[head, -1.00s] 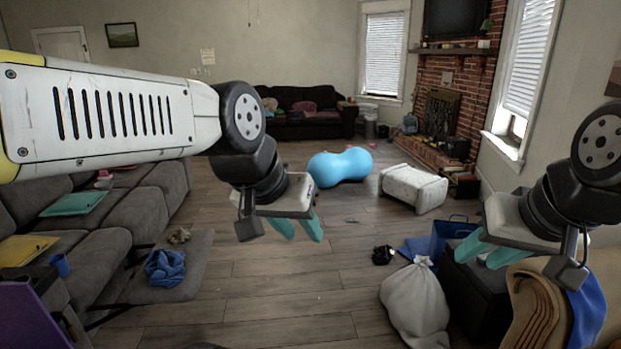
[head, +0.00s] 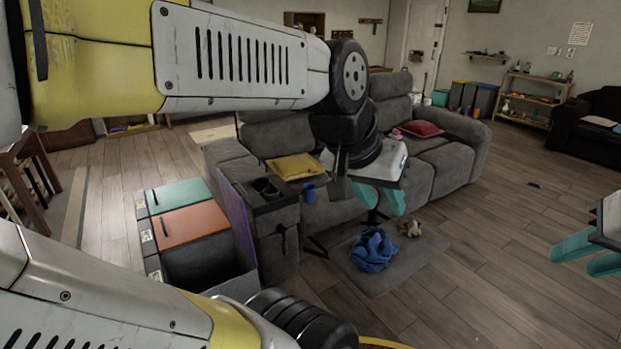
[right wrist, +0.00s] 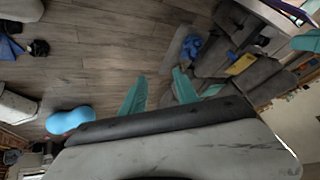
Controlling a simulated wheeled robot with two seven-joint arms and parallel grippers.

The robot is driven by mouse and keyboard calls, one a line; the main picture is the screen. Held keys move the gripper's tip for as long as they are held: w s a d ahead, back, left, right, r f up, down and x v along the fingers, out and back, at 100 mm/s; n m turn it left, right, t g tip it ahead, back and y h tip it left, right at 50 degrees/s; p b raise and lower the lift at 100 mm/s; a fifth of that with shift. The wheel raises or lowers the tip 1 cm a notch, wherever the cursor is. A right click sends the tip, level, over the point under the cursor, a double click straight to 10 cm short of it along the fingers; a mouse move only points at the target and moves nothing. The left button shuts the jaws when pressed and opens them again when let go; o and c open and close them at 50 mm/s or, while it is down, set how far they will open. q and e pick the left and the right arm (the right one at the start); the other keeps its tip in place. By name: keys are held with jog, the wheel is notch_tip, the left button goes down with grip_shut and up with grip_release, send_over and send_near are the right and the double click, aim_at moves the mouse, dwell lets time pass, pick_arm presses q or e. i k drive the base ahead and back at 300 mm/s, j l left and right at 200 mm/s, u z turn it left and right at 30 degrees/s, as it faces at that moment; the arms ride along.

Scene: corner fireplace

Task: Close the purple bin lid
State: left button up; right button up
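The purple lid (head: 237,222) stands open, roughly upright, on the right side of its bin in the head view. The bin (head: 236,289) below it shows a dark open top; my arm hides its lower front. My left gripper (head: 381,200) is open and empty, to the right of the lid and apart from it. My right gripper (head: 587,258) is open and empty at the right edge, far from the bin. Its spread teal fingers also show in the right wrist view (right wrist: 158,92), with nothing between them.
Bins with a closed orange lid (head: 191,226) and a closed green lid (head: 178,194) stand in the same row. A grey sofa (head: 290,225) is close to the purple lid's right. A blue cloth (head: 373,250) lies on the footrest (head: 410,262).

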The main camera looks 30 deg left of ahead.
aim_at(235, 207)
jog(key=i+u, duration=0.2)
jog(key=u, duration=0.25)
jog(key=i+l+u, duration=0.2)
jog(key=u, duration=0.25)
jog(key=i+l+u, duration=0.15)
jog(key=u, duration=0.3)
jog(key=i+l+u, duration=0.15)
jog(key=l+u, duration=0.25)
jog(key=i+l+u, duration=0.1)
jog(key=u, duration=0.35)
jog(key=i+l+u, duration=0.1)
jog(key=l+u, duration=0.15)
jog(key=i+l+u, duration=0.1)
jog(key=l+u, duration=0.15)
jog(key=i+l+u, duration=0.2)
jog(key=i+j, duration=0.05)
jog(key=i, duration=0.1)
